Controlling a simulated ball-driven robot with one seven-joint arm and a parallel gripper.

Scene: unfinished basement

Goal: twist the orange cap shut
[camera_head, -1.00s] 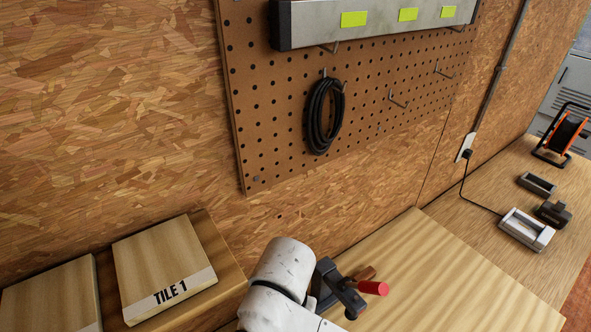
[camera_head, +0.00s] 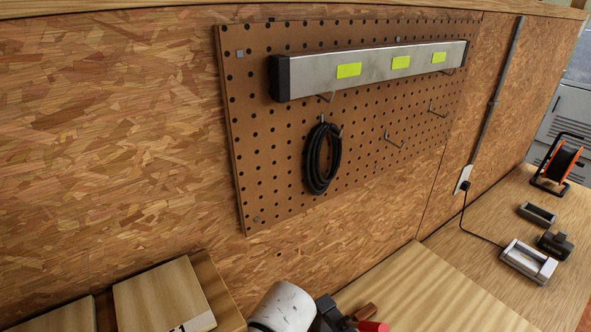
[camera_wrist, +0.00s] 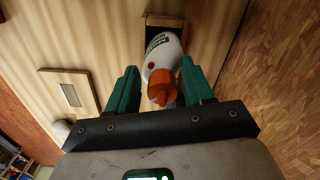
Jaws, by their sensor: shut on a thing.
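In the wrist view, a white bottle (camera_wrist: 163,50) with a label and a red dot stands with its orange cap (camera_wrist: 160,88) toward the camera. Its far end is at a dark square opening with a wooden rim (camera_wrist: 165,19). My gripper (camera_wrist: 161,68) has its teal fingers on both sides of the cap and bottle neck, shut on the orange cap. The exact contact is hard to see. In the head view neither bottle nor cap can be made out, and my white arm is cut off at the bottom edge.
A red-ended dark object (camera_head: 372,326) is partly cut off beside my arm. The pegboard (camera_head: 270,190) holds a black cable coil (camera_head: 322,160). A battery-like block (camera_head: 555,245), a grey holder (camera_head: 528,262) and a cable reel (camera_head: 557,165) are at right. The near board (camera_head: 430,290) is clear.

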